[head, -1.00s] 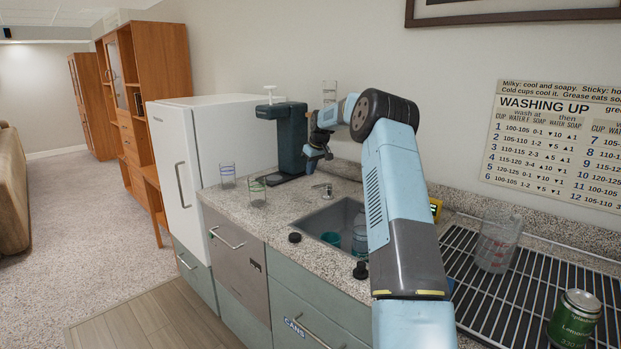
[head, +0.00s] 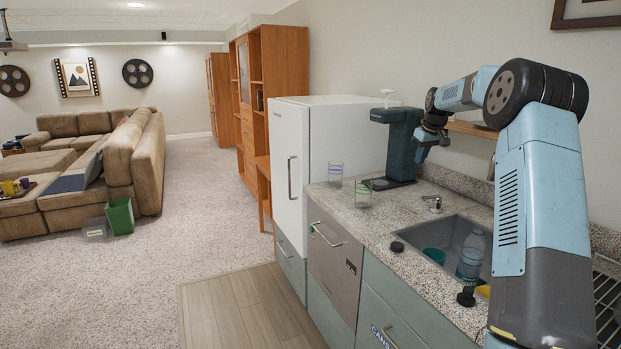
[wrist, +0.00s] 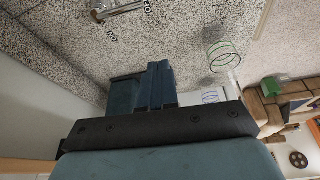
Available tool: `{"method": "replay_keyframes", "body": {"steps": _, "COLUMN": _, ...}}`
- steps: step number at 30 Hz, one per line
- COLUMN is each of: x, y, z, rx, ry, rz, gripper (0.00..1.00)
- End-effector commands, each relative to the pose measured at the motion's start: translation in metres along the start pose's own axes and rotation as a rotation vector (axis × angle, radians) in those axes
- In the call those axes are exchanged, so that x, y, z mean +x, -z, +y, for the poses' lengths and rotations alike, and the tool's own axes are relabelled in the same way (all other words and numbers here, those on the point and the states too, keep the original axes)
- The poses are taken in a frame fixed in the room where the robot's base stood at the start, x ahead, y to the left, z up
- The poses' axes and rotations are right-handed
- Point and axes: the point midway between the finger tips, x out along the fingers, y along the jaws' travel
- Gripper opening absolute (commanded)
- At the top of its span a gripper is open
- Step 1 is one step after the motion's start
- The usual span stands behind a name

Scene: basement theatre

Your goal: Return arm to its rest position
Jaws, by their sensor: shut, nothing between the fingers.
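My arm reaches up and over the counter at the right of the head view, bent at the elbow. My gripper (head: 424,150) hangs above the counter, in front of the dark teal dispenser machine (head: 401,142). In the wrist view my gripper's fingers (wrist: 157,84) are together with nothing between them. Part of the teal machine (wrist: 122,96) shows behind the fingers there. My gripper touches nothing that I can see.
Two clear glasses, one blue-ringed (head: 335,173) and one green-ringed (head: 362,192), stand on the speckled counter (head: 395,222). A white fridge (head: 325,150) stands beyond. Open carpet (head: 180,240) lies left.

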Motion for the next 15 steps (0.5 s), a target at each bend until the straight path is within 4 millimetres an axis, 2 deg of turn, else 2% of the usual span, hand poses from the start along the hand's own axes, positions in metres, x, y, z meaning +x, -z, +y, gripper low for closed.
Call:
{"method": "replay_keyframes", "body": {"steps": 1, "x": -0.013, "y": -0.002, "z": -0.013, "rx": -0.005, "ry": -0.009, "rz": -0.002, "gripper": 0.0}}
{"method": "replay_keyframes", "body": {"steps": 3, "x": -0.026, "y": -0.005, "z": -0.028, "rx": -0.005, "ry": -0.018, "rz": -0.005, "gripper": 0.0}}
{"method": "replay_keyframes", "body": {"steps": 15, "x": -0.097, "y": -0.041, "z": -0.106, "rx": 0.005, "ry": -0.073, "rz": -0.013, "gripper": 0.0}}
